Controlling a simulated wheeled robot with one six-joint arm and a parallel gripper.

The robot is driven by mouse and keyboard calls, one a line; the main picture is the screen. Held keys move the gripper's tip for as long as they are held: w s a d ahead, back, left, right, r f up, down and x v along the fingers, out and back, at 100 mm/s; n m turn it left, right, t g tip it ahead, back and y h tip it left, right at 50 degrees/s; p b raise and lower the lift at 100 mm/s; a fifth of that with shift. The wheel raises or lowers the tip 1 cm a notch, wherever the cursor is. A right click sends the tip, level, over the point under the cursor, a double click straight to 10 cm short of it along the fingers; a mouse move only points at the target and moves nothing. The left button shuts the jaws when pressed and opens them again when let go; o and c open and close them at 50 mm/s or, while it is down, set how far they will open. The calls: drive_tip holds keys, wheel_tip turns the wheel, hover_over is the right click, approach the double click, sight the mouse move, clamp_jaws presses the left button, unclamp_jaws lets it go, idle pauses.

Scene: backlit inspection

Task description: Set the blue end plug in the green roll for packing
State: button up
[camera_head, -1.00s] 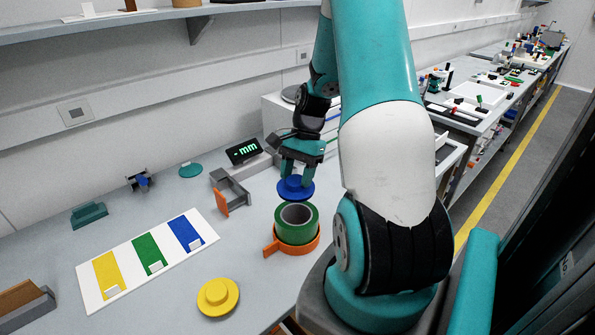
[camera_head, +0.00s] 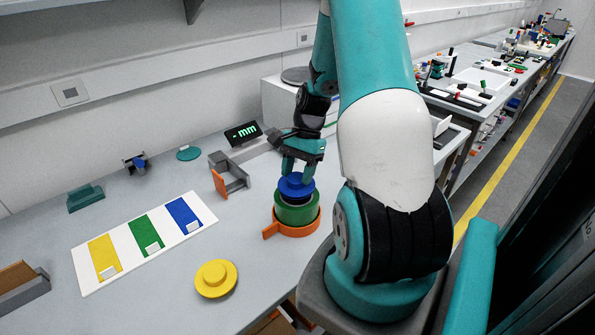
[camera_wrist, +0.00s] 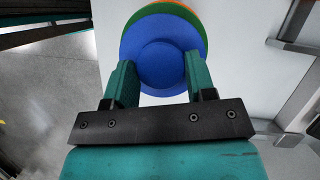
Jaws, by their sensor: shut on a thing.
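The blue end plug (camera_head: 296,187) is held by my gripper (camera_head: 299,170), whose fingers are shut on its raised knob. The plug is over the mouth of the green roll (camera_head: 297,214), and a dark band shows between its flange and the roll. I cannot tell whether its lower part is inside the roll. The green roll stands upright in an orange holder (camera_head: 293,230) with a handle to the left. In the wrist view my gripper (camera_wrist: 154,85) grips the blue plug (camera_wrist: 160,65), with an edge of the green roll (camera_wrist: 180,12) behind it.
A yellow plug (camera_head: 216,278) lies at the front. A white board (camera_head: 119,268) with yellow, green and blue fields lies to the left. A grey bracket with an orange part (camera_head: 228,177) and a display reading mm (camera_head: 243,133) stand behind. Bare table separates them.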

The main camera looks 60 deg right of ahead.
drive_tip(key=shift+f, duration=0.2)
drive_tip(key=shift+f+b, duration=0.75)
drive_tip(key=shift+f, duration=0.25)
drive_tip(key=o, duration=0.9)
drive_tip(key=v, duration=1.7)
drive_tip(key=shift+r+b, duration=0.25)
drive_tip(key=shift+b, duration=0.05)
